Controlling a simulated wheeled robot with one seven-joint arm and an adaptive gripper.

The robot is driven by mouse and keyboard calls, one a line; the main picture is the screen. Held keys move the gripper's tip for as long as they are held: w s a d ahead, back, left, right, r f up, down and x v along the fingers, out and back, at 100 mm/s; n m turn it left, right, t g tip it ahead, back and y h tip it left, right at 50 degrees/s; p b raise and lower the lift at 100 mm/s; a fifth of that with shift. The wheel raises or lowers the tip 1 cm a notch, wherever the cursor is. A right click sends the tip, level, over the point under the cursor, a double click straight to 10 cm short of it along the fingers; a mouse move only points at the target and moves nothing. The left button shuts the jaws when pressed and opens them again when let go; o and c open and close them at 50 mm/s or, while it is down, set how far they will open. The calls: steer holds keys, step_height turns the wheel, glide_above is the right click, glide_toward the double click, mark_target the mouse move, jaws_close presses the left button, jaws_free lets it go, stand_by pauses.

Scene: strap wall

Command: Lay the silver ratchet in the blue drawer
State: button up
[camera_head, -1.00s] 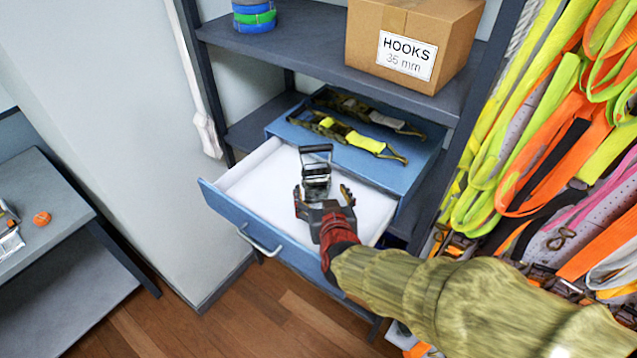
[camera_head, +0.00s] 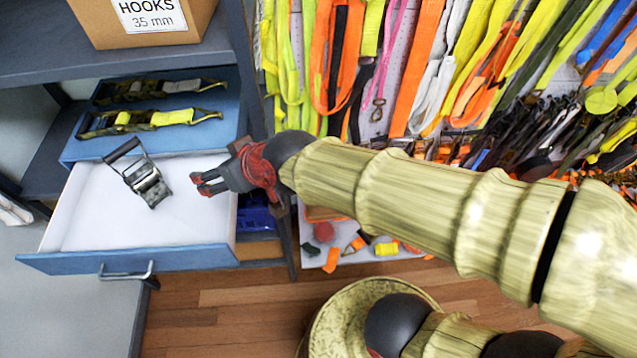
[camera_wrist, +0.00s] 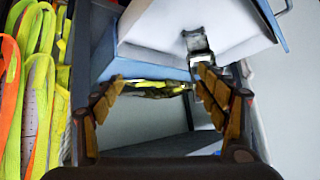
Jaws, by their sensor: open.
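The silver ratchet (camera_head: 141,179), with a dark handle, lies on the white floor of the open blue drawer (camera_head: 190,258). It also shows in the wrist view (camera_wrist: 196,42), beyond my gripper's right finger. My gripper (camera_head: 196,184) is at the drawer's right side, to the right of the ratchet and apart from it. In the wrist view my gripper (camera_wrist: 160,88) has its two fingers spread wide with nothing between them.
A cardboard box marked HOOKS (camera_head: 140,22) sits on the shelf above. Colourful straps (camera_head: 400,60) hang on the wall at right, over a low bin of loose pieces (camera_head: 350,240).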

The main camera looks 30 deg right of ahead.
steer(key=s+d+r+m+g+h, duration=0.1)
steer(key=s+d+m+g+h, duration=0.2)
steer(key=s+d, duration=1.1)
steer(key=shift+s+d+h, duration=0.15)
steer(key=shift+d+h, duration=0.35)
steer(key=shift+d, duration=0.25)
step_height(320, 180, down, 9)
steer(key=b, duration=0.9)
steer(key=shift+f, duration=0.1)
steer(key=shift+c, duration=1.2)
